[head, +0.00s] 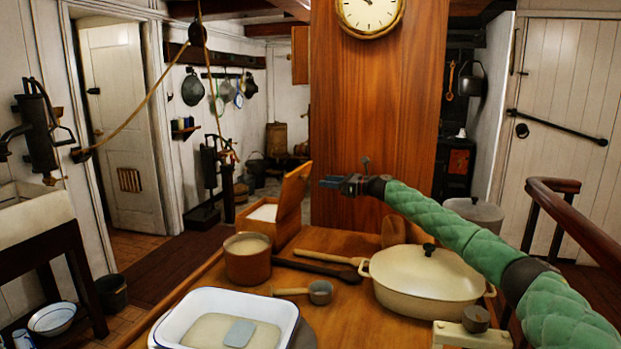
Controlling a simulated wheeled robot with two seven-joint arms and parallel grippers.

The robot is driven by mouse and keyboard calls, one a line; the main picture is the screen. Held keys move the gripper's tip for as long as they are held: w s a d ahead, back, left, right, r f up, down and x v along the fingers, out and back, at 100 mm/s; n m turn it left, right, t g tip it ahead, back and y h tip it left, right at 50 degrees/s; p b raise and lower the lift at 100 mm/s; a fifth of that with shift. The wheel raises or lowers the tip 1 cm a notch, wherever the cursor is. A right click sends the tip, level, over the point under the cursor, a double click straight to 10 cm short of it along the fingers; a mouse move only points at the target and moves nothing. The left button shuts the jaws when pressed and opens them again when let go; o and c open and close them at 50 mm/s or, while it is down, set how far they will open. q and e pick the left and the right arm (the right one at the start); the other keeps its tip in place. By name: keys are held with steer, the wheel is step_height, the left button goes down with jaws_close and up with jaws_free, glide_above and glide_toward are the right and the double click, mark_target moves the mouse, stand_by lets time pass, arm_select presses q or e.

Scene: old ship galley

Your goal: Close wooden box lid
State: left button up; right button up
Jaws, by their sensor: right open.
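The wooden box (262,231) stands at the far left part of the wooden table, with pale white contents showing inside. Its lid (293,190) is raised and leans up and to the right on the box's right side. My right gripper (332,182), at the end of the green-sleeved arm, is just right of the raised lid, at about the height of its upper part. Its jaws are open and point left toward the lid, with a small gap in the picture. Whether it touches the lid is hard to tell. My left gripper is not in view.
A brown pot (247,262) stands in front of the box. A dark spoon (318,270), a small ladle (319,293), a cream lidded pan (424,282) and a white enamel basin (205,300) lie nearer. A wooden pillar (372,120) rises behind the table.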

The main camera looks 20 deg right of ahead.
mark_target(307, 178)
arm_select(q)
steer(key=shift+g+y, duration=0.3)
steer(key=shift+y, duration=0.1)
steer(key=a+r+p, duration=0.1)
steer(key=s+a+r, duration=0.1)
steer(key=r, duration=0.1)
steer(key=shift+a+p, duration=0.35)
steer(key=shift+p, duration=0.05)
arm_select(e)
steer(key=x, duration=0.7)
steer(key=shift+a+r, duration=0.1)
steer(key=shift+a, duration=0.1)
steer(key=shift+r, duration=0.1)
jaws_close()
